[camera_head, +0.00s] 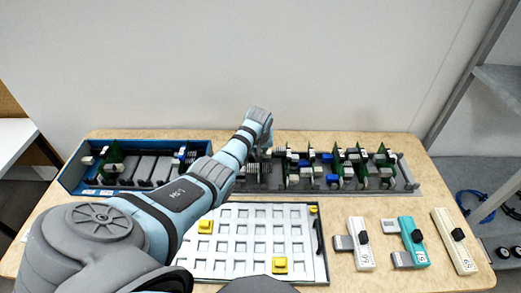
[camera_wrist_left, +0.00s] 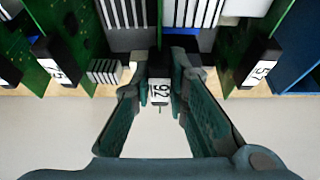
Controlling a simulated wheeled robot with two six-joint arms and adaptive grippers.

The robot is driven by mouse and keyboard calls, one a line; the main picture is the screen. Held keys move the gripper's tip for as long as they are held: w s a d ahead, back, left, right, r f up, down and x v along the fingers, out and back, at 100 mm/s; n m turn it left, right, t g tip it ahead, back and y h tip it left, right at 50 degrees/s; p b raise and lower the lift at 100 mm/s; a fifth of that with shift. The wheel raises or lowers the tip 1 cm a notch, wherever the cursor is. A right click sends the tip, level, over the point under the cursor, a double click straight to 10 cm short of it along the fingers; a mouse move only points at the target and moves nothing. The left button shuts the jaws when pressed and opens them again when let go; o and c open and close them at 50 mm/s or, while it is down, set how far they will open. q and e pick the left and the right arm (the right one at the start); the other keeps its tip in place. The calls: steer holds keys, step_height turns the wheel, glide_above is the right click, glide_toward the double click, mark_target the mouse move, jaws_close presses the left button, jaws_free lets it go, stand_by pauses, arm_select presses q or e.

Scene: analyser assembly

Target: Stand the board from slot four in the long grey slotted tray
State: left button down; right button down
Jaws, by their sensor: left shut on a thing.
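My left gripper (camera_wrist_left: 160,88) is shut on the black end of a board (camera_wrist_left: 159,92) with a white label reading 92. The rest of that board is mostly hidden, seen edge-on. In the head view my left arm reaches to the back of the table, and its wrist hides the fingers and the held board. The long grey slotted tray (camera_head: 412,187) runs along the back right, with several green boards (camera_head: 340,160) standing in it. The blue tray (camera_head: 72,178) at the back left also holds green boards (camera_head: 113,155). In the wrist view, green boards (camera_wrist_left: 60,45) flank the gripper.
A white panel with square recesses (camera_head: 245,212) and yellow blocks (camera_head: 206,226) lies in front of the trays. White and teal handheld devices (camera_head: 413,240) lie at the right. A plain wall stands behind the table.

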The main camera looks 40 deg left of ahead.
arm_select(q)
steer(key=shift+f+b, duration=0.35)
steer(key=shift+f, duration=0.25)
steer(key=c, duration=1.4)
jaws_free()
steer(key=shift+o, duration=0.2)
steer(key=shift+r+p, duration=2)
steer(key=shift+p, duration=0.45)
steer(key=shift+r, duration=3.5)
